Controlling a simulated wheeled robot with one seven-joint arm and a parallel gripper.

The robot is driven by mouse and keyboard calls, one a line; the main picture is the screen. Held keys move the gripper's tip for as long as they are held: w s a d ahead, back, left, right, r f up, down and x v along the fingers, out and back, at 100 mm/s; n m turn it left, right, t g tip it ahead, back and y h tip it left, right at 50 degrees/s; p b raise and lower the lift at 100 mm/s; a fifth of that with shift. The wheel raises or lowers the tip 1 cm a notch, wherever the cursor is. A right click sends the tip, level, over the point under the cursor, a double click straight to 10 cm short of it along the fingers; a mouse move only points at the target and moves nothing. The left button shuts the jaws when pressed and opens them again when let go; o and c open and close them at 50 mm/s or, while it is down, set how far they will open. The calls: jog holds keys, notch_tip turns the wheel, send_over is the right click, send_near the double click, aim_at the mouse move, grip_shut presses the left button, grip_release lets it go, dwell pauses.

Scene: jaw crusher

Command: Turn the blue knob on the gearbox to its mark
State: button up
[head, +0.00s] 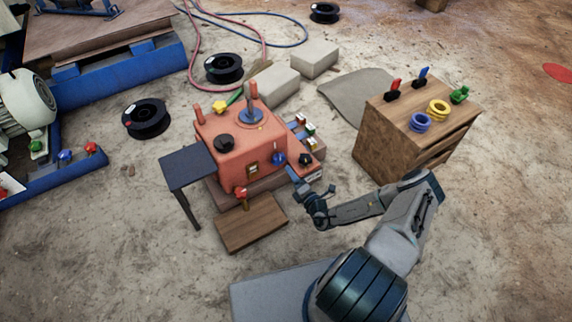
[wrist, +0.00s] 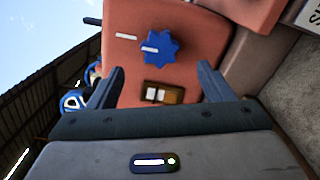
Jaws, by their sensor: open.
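The red gearbox (head: 240,145) stands left of the middle in the head view. Its blue knob (head: 279,158) is on the face near my arm. In the wrist view the knob (wrist: 160,46) is star-shaped, with a white line on its left half. A white mark (wrist: 126,36) is on the red face, left of and slightly above the knob; the knob's line points left, a little below this mark. My gripper (wrist: 161,68) is open and empty, its fingers on either side below the knob, apart from it. In the head view my gripper (head: 291,171) is close to the knob.
A brown-and-white window (wrist: 163,93) sits below the knob. A black knob (head: 305,159) and a red-topped lever (head: 241,193) are nearby. A dark side table (head: 187,166) stands left, a wooden board (head: 252,222) in front, a wooden cabinet (head: 385,140) right.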

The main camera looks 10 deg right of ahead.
jog(key=p+v, duration=0.1)
jog(key=v, duration=0.5)
dwell(0.4)
